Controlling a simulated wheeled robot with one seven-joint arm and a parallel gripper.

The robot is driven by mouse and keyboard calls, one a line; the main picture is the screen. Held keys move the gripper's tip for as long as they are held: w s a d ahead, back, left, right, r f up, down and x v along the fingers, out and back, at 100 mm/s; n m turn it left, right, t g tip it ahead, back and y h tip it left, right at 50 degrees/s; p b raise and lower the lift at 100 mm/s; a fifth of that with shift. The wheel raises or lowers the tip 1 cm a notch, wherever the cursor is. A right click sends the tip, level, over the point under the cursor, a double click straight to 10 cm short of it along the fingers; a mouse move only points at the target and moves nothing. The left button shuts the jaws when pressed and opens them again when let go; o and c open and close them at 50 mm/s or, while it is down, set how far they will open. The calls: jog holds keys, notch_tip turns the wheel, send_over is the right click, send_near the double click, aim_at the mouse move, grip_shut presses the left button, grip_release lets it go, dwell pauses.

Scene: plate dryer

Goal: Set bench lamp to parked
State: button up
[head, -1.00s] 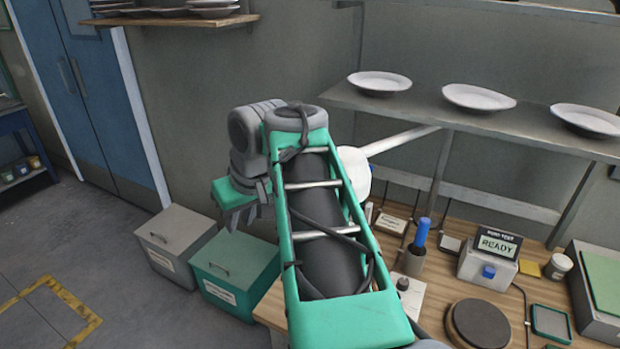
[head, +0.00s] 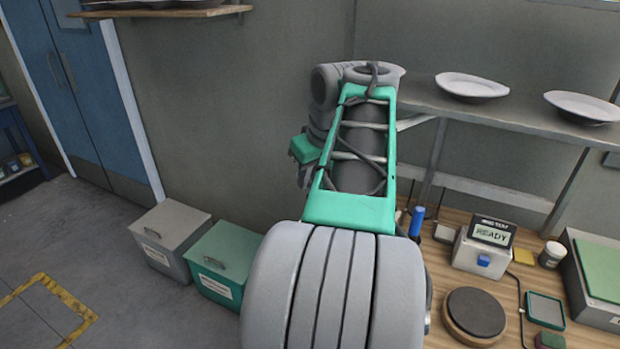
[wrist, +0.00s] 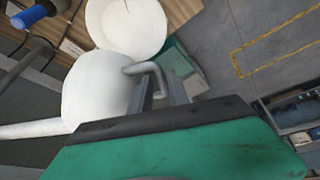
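The bench lamp shows in the wrist view as a round white head (wrist: 97,92) with a white arm (wrist: 28,130) running left. A pale bent handle (wrist: 145,68) sticks out from the head. My gripper (wrist: 162,80) is at this handle, its two grey fingers apart with the bent end between them. I cannot tell whether they touch it. In the head view my gripper (head: 303,176) is partly hidden behind my arm. The lamp head is hidden there, and only a piece of the lamp arm (head: 417,121) shows.
A wooden bench (head: 445,270) at right holds a blue-handled tool (head: 416,220), a tester reading READY (head: 483,256) and a round dark pad (head: 475,314). A shelf (head: 425,100) with plates is above. Grey (head: 170,235) and green (head: 222,262) bins stand on the floor.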

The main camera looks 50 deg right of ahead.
jog(key=shift+c, duration=0.5)
grip_shut()
jog(key=shift+r, duration=0.1)
dwell(0.8)
